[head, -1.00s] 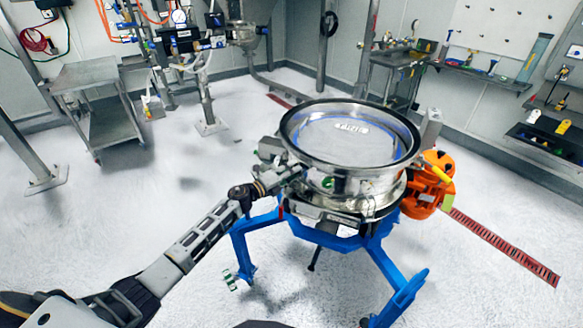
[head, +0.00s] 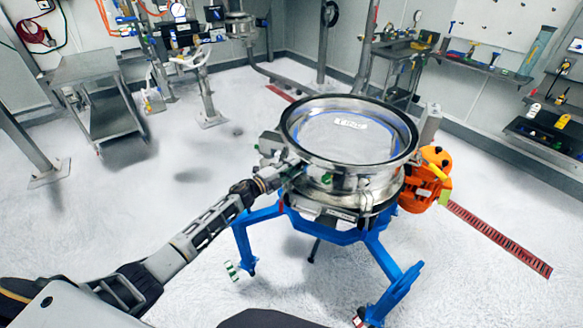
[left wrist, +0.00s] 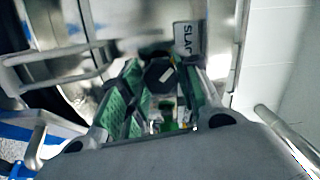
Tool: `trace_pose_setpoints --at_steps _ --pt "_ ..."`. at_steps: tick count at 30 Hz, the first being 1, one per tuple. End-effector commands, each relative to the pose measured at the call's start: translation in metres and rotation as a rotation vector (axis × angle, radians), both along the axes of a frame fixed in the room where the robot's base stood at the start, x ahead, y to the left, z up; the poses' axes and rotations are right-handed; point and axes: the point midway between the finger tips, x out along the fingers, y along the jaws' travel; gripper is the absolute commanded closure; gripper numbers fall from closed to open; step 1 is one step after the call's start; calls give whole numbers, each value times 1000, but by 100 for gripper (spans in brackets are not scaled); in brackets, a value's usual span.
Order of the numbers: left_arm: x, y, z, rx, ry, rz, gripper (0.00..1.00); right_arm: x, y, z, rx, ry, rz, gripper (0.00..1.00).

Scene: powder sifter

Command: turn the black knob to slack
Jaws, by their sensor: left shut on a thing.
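The black knob (left wrist: 159,74) shows in the left wrist view between the green-padded fingers of my left gripper (left wrist: 162,100), which is shut on it. In the head view my left gripper (head: 276,166) is at the left side of the round steel sifter (head: 350,178); the knob is hidden there by the gripper. My right gripper is not in view.
The sifter stands on a blue frame (head: 372,250) with legs spread on the floor. An orange motor (head: 428,180) sits at its right side. A steel cart (head: 105,115) stands at the back left. The floor around is mostly clear.

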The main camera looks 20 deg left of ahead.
Motion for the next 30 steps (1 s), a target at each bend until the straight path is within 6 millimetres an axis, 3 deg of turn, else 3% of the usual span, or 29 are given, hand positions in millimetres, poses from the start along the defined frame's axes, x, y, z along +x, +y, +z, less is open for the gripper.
trace_pose_setpoints --at_steps 5,6,11,21,30 --pt "0 1 -1 0 2 2 91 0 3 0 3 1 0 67" --pt "0 1 -1 0 2 2 66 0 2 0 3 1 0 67" --pt "0 1 -1 1 1 1 46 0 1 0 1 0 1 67" --pt "0 0 0 1 -1 0 46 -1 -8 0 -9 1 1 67" --pt "-9 6 -1 1 0 1 46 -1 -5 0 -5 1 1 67"
